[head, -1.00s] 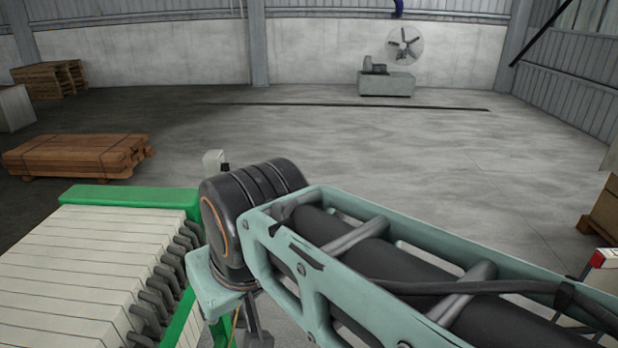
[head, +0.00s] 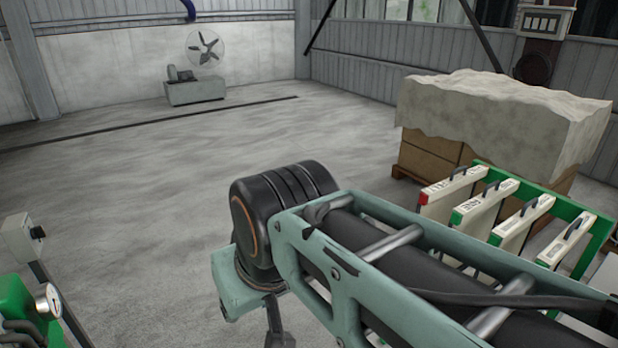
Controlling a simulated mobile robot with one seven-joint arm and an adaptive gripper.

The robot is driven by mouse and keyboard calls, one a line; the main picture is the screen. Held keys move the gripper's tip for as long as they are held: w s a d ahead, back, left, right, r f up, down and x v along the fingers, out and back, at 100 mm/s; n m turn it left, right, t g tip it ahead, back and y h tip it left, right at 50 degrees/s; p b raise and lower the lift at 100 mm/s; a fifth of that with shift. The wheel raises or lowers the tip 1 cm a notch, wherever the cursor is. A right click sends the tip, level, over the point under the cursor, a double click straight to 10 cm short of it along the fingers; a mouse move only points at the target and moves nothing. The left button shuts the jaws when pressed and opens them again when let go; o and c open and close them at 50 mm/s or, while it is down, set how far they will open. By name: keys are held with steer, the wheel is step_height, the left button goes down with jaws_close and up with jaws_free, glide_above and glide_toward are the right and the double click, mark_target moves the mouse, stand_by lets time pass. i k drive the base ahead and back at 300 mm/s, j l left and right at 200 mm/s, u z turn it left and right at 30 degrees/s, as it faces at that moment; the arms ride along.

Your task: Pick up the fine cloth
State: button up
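At the right, a green rack (head: 598,240) holds several upright pale panels with dark handles on top. The nearest-left panel (head: 452,190) has a red corner; the second panel (head: 486,207) and third panel (head: 522,222) have green corners. The fourth panel (head: 566,243) is at the right end. Their top edges carry dark lettering too small to read surely, so I cannot tell which is the fine cloth. My arm crosses the lower middle and hides the panels' lower parts.
A large pale sheet (head: 500,105) covers stacked cartons (head: 430,155) behind the rack. A grey box on a post (head: 22,240) and green machine parts (head: 15,300) stand at lower left. A fan (head: 205,48) is at the back. The middle floor is clear.

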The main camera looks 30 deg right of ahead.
mark_target(481, 214)
steer(key=l+z, duration=0.1)
steer(key=z, duration=2.85)
steer(key=i+j+z, duration=0.15)
steer(key=j+z, duration=0.2)
steer(key=i+j+z, duration=0.15)
steer(key=j+z, duration=0.25)
steer(key=i+j+z, duration=0.15)
steer(key=j, duration=0.2)
steer(key=j+z, duration=0.15)
steer(key=j, duration=0.15)
